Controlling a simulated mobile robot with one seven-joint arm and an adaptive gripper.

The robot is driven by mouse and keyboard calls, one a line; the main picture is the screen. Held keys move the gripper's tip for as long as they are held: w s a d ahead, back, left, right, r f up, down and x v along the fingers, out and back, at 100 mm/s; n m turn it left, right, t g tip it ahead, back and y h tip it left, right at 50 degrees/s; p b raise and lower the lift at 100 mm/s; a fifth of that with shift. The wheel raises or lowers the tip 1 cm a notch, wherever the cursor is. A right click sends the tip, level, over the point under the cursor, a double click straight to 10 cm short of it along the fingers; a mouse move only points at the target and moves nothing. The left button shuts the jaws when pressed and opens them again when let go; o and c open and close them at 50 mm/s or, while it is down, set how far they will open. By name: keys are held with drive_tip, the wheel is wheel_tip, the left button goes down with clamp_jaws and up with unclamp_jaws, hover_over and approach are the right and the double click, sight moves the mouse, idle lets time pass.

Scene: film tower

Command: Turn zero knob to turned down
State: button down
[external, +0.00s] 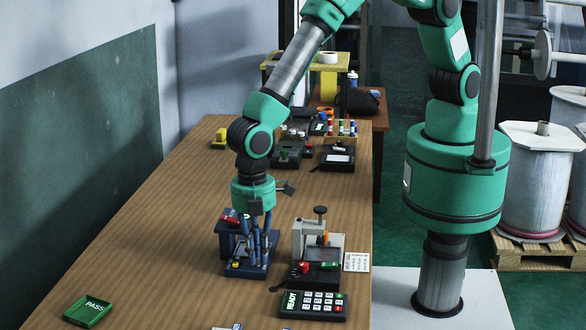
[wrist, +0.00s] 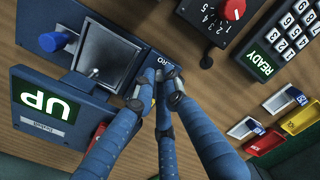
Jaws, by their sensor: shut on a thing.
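The blue device (external: 228,242) stands on the table, with a green sign reading UP (wrist: 46,103) in the wrist view, where it appears upside down. A partly covered label ending in "RO" (wrist: 166,62) is on the device's edge beside my fingertips. My gripper (wrist: 163,82) has blue fingers closed together at this edge, shut on the zero knob, which the fingertips hide. Its turned position cannot be seen. In the external view my gripper (external: 256,260) points down at the right part of the device.
A blue knob (wrist: 53,41) and a grey plate (wrist: 103,55) are on the device. Close to its right stand a grey press-like unit (external: 318,245) and a keypad reading READY (external: 313,304). A green PASS tray (external: 88,310) lies front left, with clear table between.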

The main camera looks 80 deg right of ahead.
drive_tip(key=shift+n, duration=1.2)
drive_tip(key=c, duration=1.8)
unclamp_jaws()
drive_tip(key=shift+m, duration=0.3)
